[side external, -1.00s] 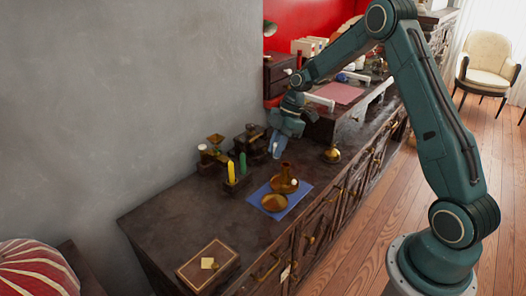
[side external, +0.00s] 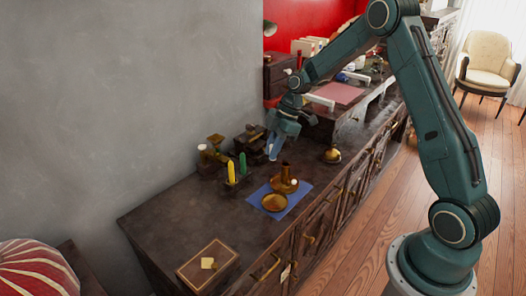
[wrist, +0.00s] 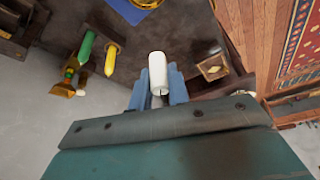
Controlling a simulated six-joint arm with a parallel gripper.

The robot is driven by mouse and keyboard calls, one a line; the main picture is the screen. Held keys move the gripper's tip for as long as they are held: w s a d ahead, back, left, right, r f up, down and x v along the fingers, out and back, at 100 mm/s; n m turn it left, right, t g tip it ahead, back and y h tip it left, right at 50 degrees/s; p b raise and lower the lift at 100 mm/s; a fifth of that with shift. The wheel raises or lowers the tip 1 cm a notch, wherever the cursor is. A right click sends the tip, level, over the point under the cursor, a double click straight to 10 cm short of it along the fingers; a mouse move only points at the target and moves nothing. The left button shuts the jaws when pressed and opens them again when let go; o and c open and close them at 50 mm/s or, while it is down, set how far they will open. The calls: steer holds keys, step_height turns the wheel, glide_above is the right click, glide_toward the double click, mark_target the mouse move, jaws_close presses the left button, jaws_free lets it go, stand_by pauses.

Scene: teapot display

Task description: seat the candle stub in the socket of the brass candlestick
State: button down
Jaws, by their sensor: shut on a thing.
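A white candle stub (wrist: 157,72) stands between the blue fingers of my gripper (wrist: 159,92) in the wrist view. The fingers are shut on it, and its upper part sticks out beyond them. In the side view my gripper (side external: 273,150) hangs over the dark cabinet top, behind and left of the brass candlestick; the stub cannot be made out there. The brass candlestick (side external: 285,183), with a tall narrow neck, stands upright on a blue mat (side external: 299,201). Its socket opening is too small to see.
A shallow brass dish (side external: 274,202) lies on the mat. Yellow (side external: 231,173) and green (side external: 243,163) candles stand in a dark holder to the left. A brass domed object (side external: 331,155) is at right. A box (side external: 207,268) sits at the front.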

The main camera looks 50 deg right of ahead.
steer(key=s+a+m+t+h, duration=0.2)
steer(key=s+a+m+h, duration=0.1)
steer(key=a+m, duration=0.6)
steer(key=shift+s+a+r+m+t+h, duration=0.15)
steer(key=shift+a+r+m+t+h, duration=0.25)
steer(key=shift+m, duration=1.5)
steer(key=shift+d, duration=0.2)
